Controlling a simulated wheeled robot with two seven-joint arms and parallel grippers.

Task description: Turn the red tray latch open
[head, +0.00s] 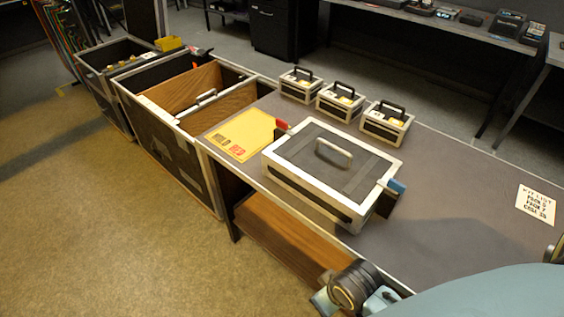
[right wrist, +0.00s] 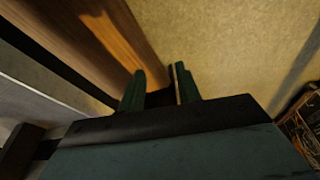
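The red latch (head: 281,126) shows at the back left corner of a grey lidded tray case (head: 310,190), which has silver edges and a handle on top. A blue latch (head: 396,187) is on its right side. The red latch's exact angle is too small to tell. In the right wrist view my right gripper (right wrist: 160,78) has its two dark green fingers apart with nothing between them. It is over the floor beside a wooden shelf, away from the latch. A dark arm part shows at the bottom of the head view; its fingers are not clear. My left gripper is not identifiable in view.
The case stands on a grey bench (head: 455,215) beside a yellow envelope (head: 240,136). Several small handled boxes (head: 341,101) stand behind it. Open crates (head: 165,120) adjoin at left. A wooden shelf (head: 285,240) lies below the bench. A paper list (head: 536,203) lies at right.

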